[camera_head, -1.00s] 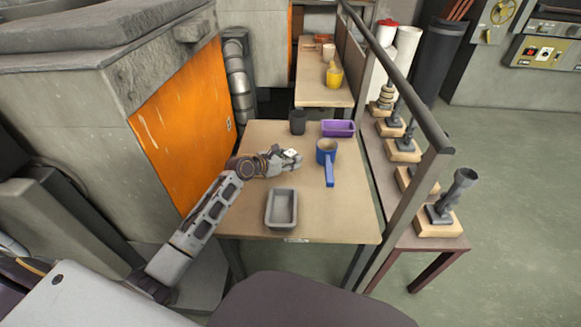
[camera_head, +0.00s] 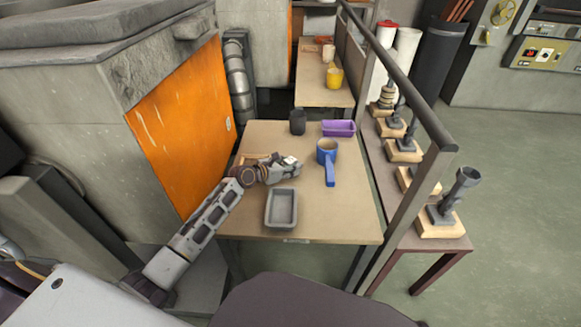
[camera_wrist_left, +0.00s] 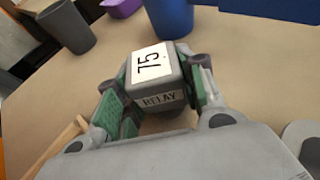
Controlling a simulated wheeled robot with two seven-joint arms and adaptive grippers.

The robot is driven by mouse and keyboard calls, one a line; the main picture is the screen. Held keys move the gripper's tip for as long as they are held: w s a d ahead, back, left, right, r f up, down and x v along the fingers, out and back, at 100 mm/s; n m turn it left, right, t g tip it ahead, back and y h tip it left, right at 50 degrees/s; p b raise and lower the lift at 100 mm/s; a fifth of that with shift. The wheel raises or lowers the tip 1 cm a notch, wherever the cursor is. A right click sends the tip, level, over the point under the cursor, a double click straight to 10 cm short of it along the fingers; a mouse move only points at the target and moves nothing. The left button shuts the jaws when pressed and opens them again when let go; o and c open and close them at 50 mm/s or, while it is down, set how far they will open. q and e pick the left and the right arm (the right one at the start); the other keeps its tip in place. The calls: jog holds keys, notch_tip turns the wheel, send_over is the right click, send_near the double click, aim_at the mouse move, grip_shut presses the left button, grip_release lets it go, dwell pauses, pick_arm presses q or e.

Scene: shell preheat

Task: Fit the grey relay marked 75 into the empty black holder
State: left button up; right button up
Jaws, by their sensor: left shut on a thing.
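My left gripper (camera_head: 290,163) is shut on the grey relay, above the middle of the table. In the left wrist view the relay (camera_wrist_left: 156,76) sits between the green-padded fingers. Its white label reads 75 and its lower label reads RELAY. A dark cup-shaped container (camera_head: 297,122) stands at the back of the table, beyond the gripper; it also shows in the left wrist view (camera_wrist_left: 66,25). I cannot tell whether it is the black holder. The right gripper is not in view.
A wooden piece (camera_head: 254,158) lies partly hidden behind my left arm. A grey tray (camera_head: 281,208) is in front. The front right tabletop is clear.

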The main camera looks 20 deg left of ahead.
pick_arm(q)
jog(key=o, duration=1)
jog(key=shift+f, duration=0.1)
jog(key=shift+o, duration=0.2)
